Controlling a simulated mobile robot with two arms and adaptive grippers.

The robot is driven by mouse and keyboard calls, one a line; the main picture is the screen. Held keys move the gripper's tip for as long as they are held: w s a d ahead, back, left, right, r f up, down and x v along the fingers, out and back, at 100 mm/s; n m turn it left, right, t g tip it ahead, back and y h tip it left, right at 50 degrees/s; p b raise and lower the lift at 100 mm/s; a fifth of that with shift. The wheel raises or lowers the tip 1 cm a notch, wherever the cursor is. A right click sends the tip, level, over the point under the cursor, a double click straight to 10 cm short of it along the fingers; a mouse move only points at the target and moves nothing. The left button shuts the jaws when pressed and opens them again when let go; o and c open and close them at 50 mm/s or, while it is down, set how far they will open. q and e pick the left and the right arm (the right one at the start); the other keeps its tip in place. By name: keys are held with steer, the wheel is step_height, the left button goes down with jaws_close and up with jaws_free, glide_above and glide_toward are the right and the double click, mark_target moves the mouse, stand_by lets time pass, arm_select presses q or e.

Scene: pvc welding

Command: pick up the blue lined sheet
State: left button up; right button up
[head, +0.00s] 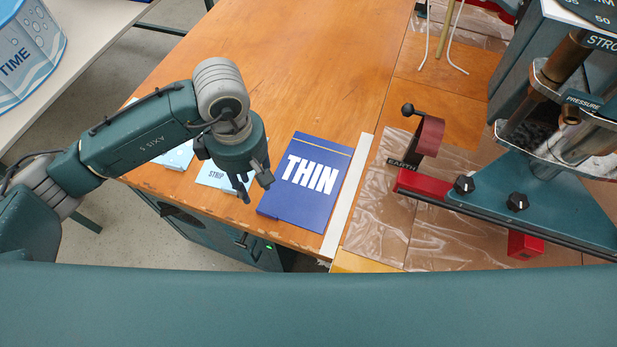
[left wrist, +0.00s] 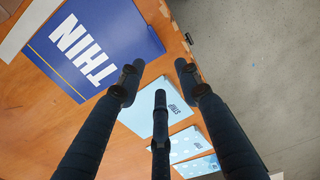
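A dark blue sheet marked THIN (head: 306,185), with a thin yellowish line across its far end, lies flat on the wooden table. It also shows at the upper left of the left wrist view (left wrist: 105,40). A pale blue sheet marked STRIP (head: 213,178) lies to its left, partly hidden by my gripper in the head view; the left wrist view shows it between and behind the fingers (left wrist: 146,117). My left gripper (head: 256,190) points down above the gap between these sheets. Its fingers are spread and hold nothing. My right gripper is not in view.
More pale blue sheets (head: 177,156) lie further left; one is dotted (left wrist: 184,146) in the left wrist view. A white strip (head: 347,196) borders the THIN sheet's right side. A teal machine with a red base (head: 425,184) stands right. The table (head: 300,60) is clear behind the sheets.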

arm_select(q)
steer(key=p, duration=0.1)
glide_above(262, 210)
steer(key=f, duration=0.5)
steer(key=shift+w+a+f, duration=0.2)
steer(key=shift+w+a, duration=0.15)
steer(key=f+p, duration=0.2)
steer(key=f, duration=0.3)
steer(key=shift+s+d+p, duration=0.35)
steer(key=shift+d+p, duration=0.05)
steer(key=shift+f, duration=0.3)
steer(key=shift+w, duration=0.1)
jaws_close()
